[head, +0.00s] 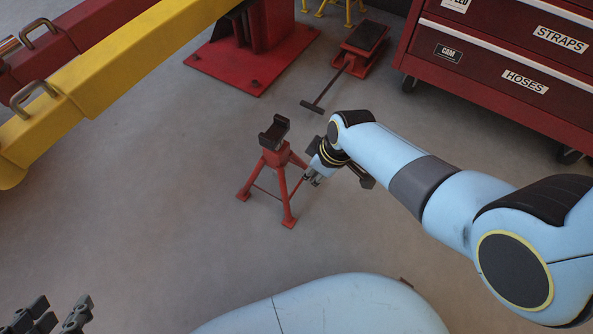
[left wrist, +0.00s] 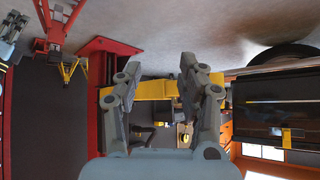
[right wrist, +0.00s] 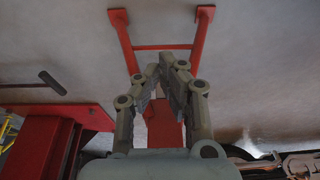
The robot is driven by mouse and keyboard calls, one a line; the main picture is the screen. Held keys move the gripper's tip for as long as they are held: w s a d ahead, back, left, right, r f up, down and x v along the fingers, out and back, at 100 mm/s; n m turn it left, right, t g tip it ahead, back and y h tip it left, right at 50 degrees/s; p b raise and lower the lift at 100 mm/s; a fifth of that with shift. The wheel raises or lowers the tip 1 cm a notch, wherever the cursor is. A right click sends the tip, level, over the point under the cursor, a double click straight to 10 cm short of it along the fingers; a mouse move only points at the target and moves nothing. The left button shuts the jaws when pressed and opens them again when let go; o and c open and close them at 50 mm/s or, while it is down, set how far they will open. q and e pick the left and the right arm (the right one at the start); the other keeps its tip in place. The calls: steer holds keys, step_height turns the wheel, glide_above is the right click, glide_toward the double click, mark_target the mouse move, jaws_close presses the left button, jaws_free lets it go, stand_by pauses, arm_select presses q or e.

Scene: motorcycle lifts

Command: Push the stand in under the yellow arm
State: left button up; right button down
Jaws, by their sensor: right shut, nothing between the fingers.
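The red stand (head: 274,170) with a black saddle on top stands upright on the floor in the middle of the head view. The yellow arm (head: 100,75) runs across the upper left, raised above the floor; the stand is to its right, not under it. My right gripper (head: 312,181) is shut and empty, close to the right side of the stand; I cannot tell whether it touches. In the right wrist view the shut fingers (right wrist: 168,65) point at the stand's red legs (right wrist: 197,45). My left gripper (head: 62,314) is open and empty at the lower left, far from the stand.
A red lift post base (head: 230,65) stands behind. A red floor jack (head: 360,50) with a long handle lies near the red tool cabinet (head: 480,70) at right. A red beam (head: 80,40) lies beyond the yellow arm. The floor left of the stand is clear.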

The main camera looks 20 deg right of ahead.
mark_target(278, 168)
arm_select(q)
steer(key=w+d+r+m+t+h+b, duration=0.1)
steer(key=w+r+t+b, duration=0.2)
steer(key=w+r+t, duration=0.3)
steer(key=shift+d+r+t, duration=0.25)
steer(key=shift+r+t, duration=0.45)
steer(key=shift+t, duration=0.1)
arm_select(e)
steer(key=w+a+f, duration=0.2)
steer(key=w+a, duration=0.1)
steer(key=shift+w+f, duration=0.1)
steer(key=shift+w, duration=0.2)
